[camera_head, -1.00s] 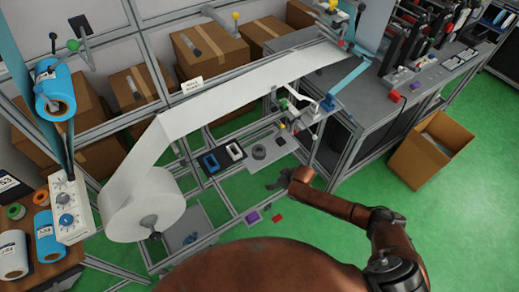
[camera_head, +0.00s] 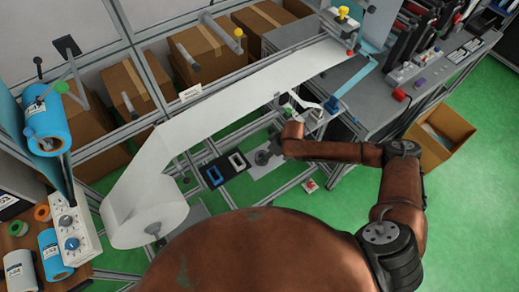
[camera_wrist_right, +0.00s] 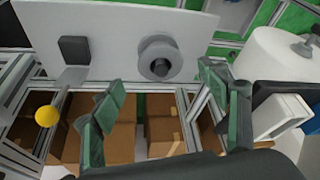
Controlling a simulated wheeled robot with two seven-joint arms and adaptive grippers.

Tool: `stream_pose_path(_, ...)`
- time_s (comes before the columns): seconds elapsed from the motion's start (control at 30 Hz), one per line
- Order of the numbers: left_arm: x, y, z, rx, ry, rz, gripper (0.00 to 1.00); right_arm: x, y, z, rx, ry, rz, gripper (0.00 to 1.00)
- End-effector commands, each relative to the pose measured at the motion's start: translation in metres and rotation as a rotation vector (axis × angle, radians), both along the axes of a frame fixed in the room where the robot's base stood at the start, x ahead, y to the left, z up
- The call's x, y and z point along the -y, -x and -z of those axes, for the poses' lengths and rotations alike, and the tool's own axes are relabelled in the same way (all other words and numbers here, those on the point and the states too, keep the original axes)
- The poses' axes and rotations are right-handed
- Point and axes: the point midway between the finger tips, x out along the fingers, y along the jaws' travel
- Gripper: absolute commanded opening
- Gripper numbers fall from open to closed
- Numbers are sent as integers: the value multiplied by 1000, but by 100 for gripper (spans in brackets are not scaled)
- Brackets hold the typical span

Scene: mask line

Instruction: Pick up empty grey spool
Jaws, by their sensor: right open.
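The grey spool (camera_wrist_right: 160,58) lies on a light grey plate (camera_wrist_right: 110,25) in the right wrist view, with a dark centre. In the head view the spool (camera_head: 262,158) shows on the plate beside my right gripper (camera_head: 273,147), partly covered by it. In the right wrist view my right gripper (camera_wrist_right: 162,105) has its two green-grey fingers spread wide, with nothing between them. The spool appears beyond the fingertips, between their lines, and apart from them. My left gripper is not in view.
A blue frame (camera_head: 214,174) and a white frame (camera_head: 237,162) sit left of the spool. A large white roll (camera_head: 140,208) feeds a white web above the plate. A yellow knob (camera_wrist_right: 46,116) and a dark block (camera_wrist_right: 75,49) are near the plate.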

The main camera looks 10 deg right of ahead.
Motion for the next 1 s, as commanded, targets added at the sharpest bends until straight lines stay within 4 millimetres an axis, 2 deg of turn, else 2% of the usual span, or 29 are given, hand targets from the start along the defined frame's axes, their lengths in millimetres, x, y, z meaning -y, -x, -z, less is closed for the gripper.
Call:
stream_pose_path(0.17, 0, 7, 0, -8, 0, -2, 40, -3, -3, 12, -2, 0, 3, 69)
stream_pose_path(0.4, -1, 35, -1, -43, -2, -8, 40, -9, -9, 36, 0, 0, 5, 69)
stream_pose_path(0.47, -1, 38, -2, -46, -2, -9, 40, -12, -12, 44, -1, 1, 5, 69)
stream_pose_path(0.57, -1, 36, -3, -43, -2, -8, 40, -17, -16, 58, 0, 0, 4, 69)
stream_pose_path(0.7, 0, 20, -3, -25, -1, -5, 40, -20, -19, 70, 1, 0, 4, 69)
stream_pose_path(0.83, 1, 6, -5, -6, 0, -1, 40, -21, -20, 72, 1, 0, 1, 69)
stream_pose_path(0.93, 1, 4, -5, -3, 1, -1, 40, -21, -20, 71, 1, 0, 1, 69)
stream_pose_path(1.0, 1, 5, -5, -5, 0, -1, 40, -21, -20, 71, 1, 0, 1, 65)
